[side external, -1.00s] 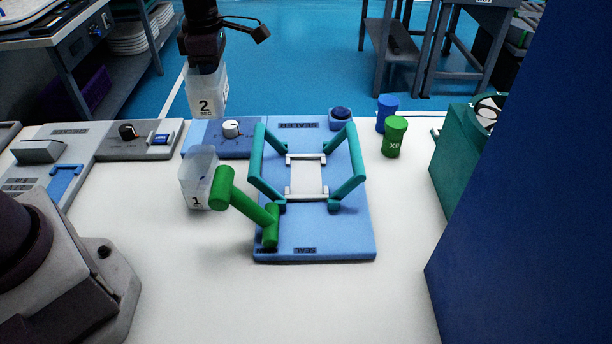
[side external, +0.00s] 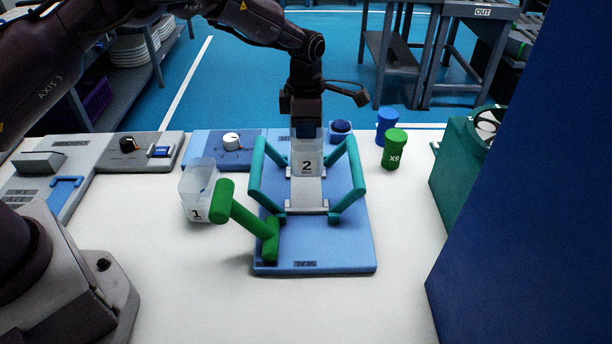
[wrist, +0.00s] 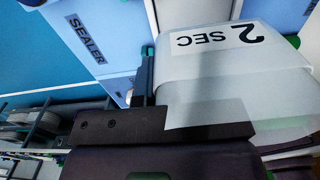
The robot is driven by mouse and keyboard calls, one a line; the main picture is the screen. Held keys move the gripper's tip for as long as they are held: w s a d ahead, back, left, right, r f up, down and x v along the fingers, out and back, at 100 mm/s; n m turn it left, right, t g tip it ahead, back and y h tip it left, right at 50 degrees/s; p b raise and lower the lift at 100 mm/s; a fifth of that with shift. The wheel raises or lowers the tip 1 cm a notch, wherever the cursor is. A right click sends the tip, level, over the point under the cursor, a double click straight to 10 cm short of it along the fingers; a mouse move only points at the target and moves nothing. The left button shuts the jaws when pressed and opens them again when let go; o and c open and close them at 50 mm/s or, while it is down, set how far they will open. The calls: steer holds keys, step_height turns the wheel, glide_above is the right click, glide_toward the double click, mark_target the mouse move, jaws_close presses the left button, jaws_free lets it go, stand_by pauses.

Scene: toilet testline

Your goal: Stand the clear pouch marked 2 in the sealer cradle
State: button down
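The clear pouch marked 2 (side external: 307,160) is upright between the teal side arms of the sealer cradle (side external: 257,182), over its pale middle. I cannot tell whether its bottom touches the cradle. My gripper (side external: 306,132) is above it, shut on its top edge. In the wrist view the pouch (wrist: 225,85) with its "2 SEC" label fills the right side, against my dark gripper finger (wrist: 150,125). The blue sealer base (side external: 325,245) lies under the cradle, with a green lever (side external: 250,220) at its front left.
A clear pouch marked 1 (side external: 198,185) stands left of the green lever. A blue panel with a white dial (side external: 231,141) is behind it. A green canister (side external: 394,150) and a blue canister (side external: 386,124) stand at right. The white table front (side external: 200,300) is clear.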

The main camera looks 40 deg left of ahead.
steer(key=shift+f, duration=4)
steer(key=shift+f, duration=0.1)
steer(key=c, duration=1.4)
jaws_free()
steer(key=shift+o, duration=0.2)
